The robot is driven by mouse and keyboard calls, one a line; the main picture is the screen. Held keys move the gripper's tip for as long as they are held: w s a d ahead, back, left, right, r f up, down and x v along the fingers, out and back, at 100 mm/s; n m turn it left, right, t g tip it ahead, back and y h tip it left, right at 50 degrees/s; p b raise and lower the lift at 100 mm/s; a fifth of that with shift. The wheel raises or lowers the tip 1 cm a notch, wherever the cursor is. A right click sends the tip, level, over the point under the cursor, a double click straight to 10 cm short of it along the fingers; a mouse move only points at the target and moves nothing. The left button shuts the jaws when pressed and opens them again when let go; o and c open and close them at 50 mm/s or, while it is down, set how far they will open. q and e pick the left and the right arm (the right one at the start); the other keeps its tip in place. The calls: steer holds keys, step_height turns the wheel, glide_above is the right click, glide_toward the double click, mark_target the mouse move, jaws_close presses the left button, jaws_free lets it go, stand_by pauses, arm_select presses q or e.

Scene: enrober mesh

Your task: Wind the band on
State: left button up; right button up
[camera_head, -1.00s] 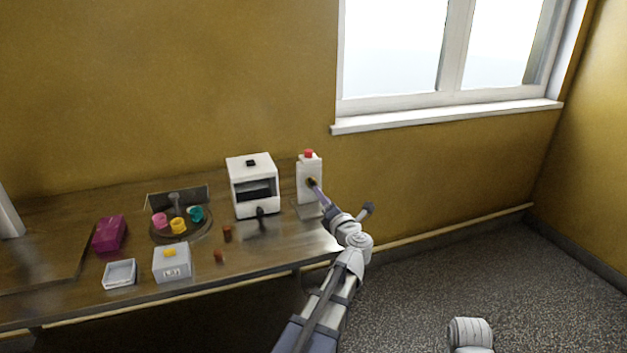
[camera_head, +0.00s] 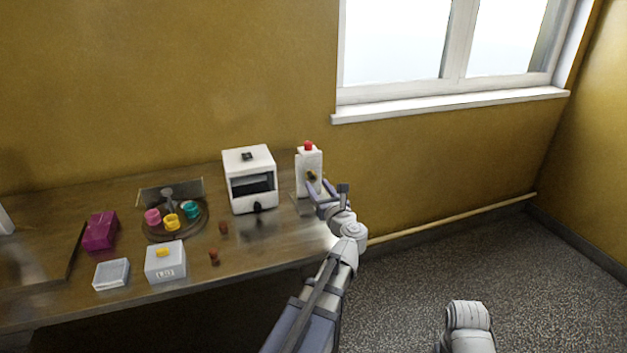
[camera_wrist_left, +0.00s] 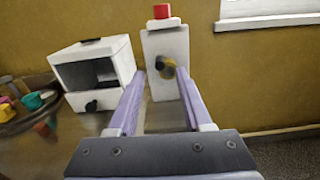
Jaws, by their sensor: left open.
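A tall white box (camera_head: 308,165) with a red button (camera_head: 308,146) on top stands at the right end of the table. A small yellow-brown knob (camera_head: 312,176) with a dark part sits on its front; it also shows in the left wrist view (camera_wrist_left: 167,68). My left gripper (camera_head: 318,189) is open in front of this box. In the left wrist view its two purple fingers (camera_wrist_left: 160,78) point at the box, with the knob seen between their tips and nothing held. I cannot tell whether a tip touches the box. No band is clearly distinguishable. My right gripper is out of view.
Left of the tall box stands a white machine (camera_head: 249,178) with a dark opening and black front knob. Further left are a round tray (camera_head: 150,234) with coloured cups, a grey box (camera_head: 165,262), a pale dish (camera_head: 111,274), a magenta box (camera_head: 100,231) and two small brown pieces.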

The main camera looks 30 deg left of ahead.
mark_target(312, 178)
arm_select(q)
steer(key=shift+x, duration=2.15)
jaws_close()
